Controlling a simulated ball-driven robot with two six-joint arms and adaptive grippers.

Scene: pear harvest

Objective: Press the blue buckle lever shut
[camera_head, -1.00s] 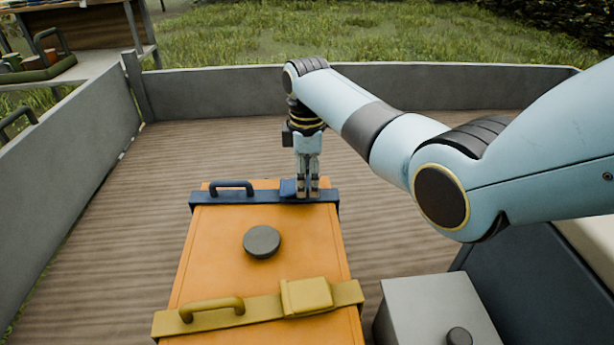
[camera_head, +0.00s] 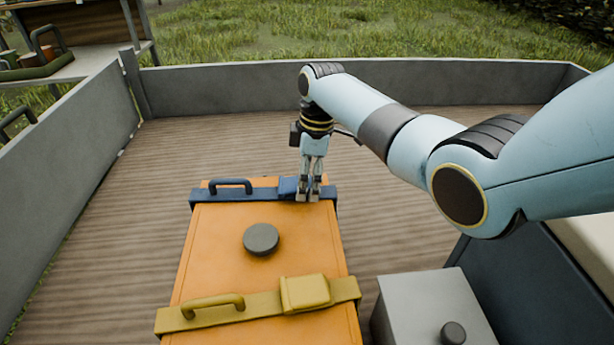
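An orange case (camera_head: 214,244) lies on the wooden trailer floor. A blue strap (camera_head: 263,194) crosses its far end, with a blue loop handle (camera_head: 230,183) on the left. The blue buckle lever (camera_head: 288,187) sits right of that handle, partly hidden behind my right gripper (camera_head: 308,197). The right gripper points down with its fingertips close together at the lever's right side, at strap height. Whether they touch the lever I cannot tell. No object shows between the fingers. My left gripper is not in view.
A yellow strap (camera_head: 258,306) with a yellow buckle (camera_head: 305,292) and handle crosses the case's near end. A dark round knob (camera_head: 261,239) stands mid-lid. A grey box (camera_head: 432,305) stands at the lower right. Grey side walls (camera_head: 350,87) enclose the floor, clear at left.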

